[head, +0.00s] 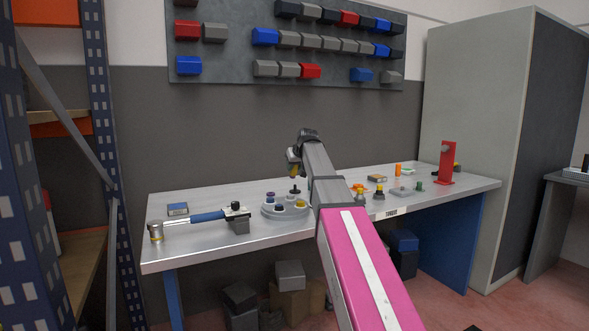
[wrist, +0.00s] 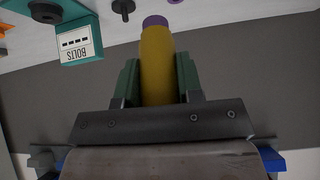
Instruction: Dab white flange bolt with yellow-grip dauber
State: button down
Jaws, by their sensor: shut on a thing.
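My gripper (head: 297,152) is raised above the back of the workbench in the head view. In the wrist view its green fingers (wrist: 158,80) are shut on the yellow-grip dauber (wrist: 157,62), one on each side. The dauber's far end shows a purple top. I cannot pick out the white flange bolt in either view. Dark round-headed pieces, one at the top (wrist: 123,7), lie beyond the gripper in the wrist view.
A round grey tray (head: 268,212) with several coloured pieces stands on the workbench (head: 180,258). A blue-handled tool (head: 207,217) lies left of it by a small vice (head: 238,217). A red stand (head: 446,165) is at right. A teal BOLTS box (wrist: 80,40) shows in the wrist view.

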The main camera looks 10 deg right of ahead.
jog(key=shift+f, duration=0.15)
dwell(0.4)
jog(key=shift+f, duration=0.3)
jog(key=shift+r, duration=0.35)
dwell(0.5)
